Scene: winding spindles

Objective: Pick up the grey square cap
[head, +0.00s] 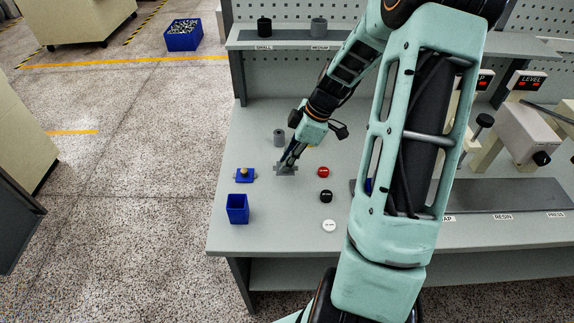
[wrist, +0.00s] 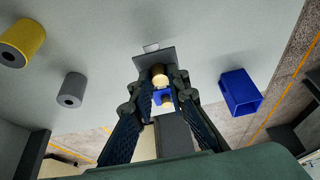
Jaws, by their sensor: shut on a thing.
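The grey square cap (head: 287,170) is a flat plate with notched edges, at the left middle of the bench in the head view. In the wrist view the cap (wrist: 152,58) shows a notch on its far edge and a brass-coloured knob. My gripper (head: 287,163) is right over the cap. In the wrist view my gripper (wrist: 160,78) has its fingertips on both sides of the knob and is shut on it. I cannot tell whether the cap touches the bench or is slightly raised. My fingers hide part of it.
A blue square cap (head: 244,175) with a brass knob lies to the left, with an open blue bin (head: 237,209) in front. A grey cylinder (head: 279,138) stands behind. Red (head: 323,172), black (head: 326,196) and white (head: 329,226) round pieces lie to the right.

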